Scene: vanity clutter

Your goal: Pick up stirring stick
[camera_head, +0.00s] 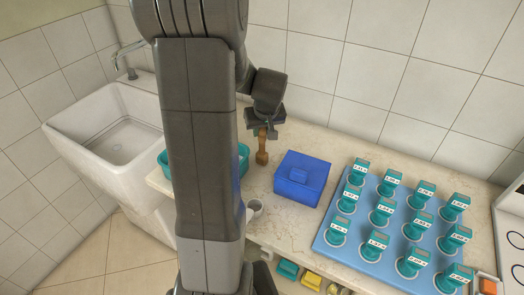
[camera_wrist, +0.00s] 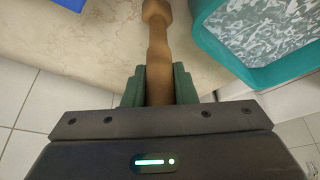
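The stirring stick (camera_head: 262,155) is a brown wooden rod with a thicker end, hanging roughly upright below my gripper (camera_head: 263,132) above the counter. In the wrist view the stick (camera_wrist: 158,45) runs between the two green fingers of my gripper (camera_wrist: 160,80). The fingers press close on both sides of it, so the gripper is shut on the stick. Its upper end is hidden by the gripper body. The thick lower end seems clear of the counter, though the exact gap is hard to tell.
A teal tub (camera_head: 243,163) stands left of the stick, partly behind my arm. A blue lidded box (camera_head: 311,192) stands right. Further right, a blue tray (camera_head: 334,244) holds several labelled teal-topped containers. A white cup (camera_head: 253,208) is near the front edge; a sink (camera_head: 92,111) is left.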

